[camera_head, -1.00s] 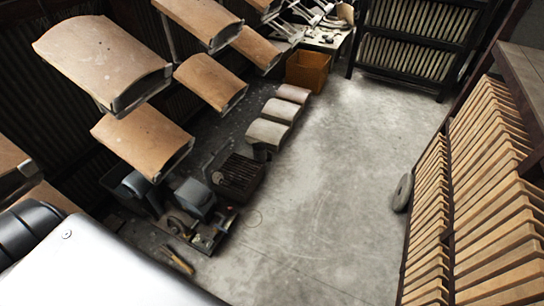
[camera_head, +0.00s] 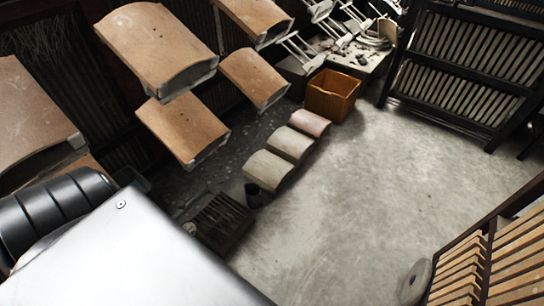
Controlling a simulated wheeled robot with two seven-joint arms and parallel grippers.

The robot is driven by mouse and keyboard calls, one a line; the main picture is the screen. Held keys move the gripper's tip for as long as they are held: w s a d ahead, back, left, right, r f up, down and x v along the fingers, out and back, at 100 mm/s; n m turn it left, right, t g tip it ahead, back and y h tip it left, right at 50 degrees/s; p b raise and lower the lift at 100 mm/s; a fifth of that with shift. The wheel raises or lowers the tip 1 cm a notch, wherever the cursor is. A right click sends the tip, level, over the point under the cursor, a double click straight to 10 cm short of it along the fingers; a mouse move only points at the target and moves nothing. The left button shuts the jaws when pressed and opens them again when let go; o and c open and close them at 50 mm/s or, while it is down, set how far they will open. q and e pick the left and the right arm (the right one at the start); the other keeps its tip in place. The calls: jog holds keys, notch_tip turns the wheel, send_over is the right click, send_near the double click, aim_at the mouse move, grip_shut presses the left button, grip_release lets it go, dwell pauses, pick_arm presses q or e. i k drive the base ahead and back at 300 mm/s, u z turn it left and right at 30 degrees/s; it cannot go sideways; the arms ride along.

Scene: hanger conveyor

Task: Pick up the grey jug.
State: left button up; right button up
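I cannot make out a grey jug in the head view. A small dark cylindrical object (camera_head: 253,194) stands on the floor beside the nearest pale curved tile, too small and dark to identify. Neither of my grippers is in view. A white and black part of my own body fills the lower left and hides the floor there.
Brown curved tiles (camera_head: 157,50) hang at the upper left. Pale curved tiles (camera_head: 269,169) lie on the floor near an orange-brown box (camera_head: 332,95) and a dark crate (camera_head: 218,222). Racks (camera_head: 462,70) stand at the back right. The middle floor (camera_head: 365,190) is clear.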

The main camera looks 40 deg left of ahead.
aim_at(253, 197)
jog(key=i, duration=2.9)
jog(key=u, duration=3.1)
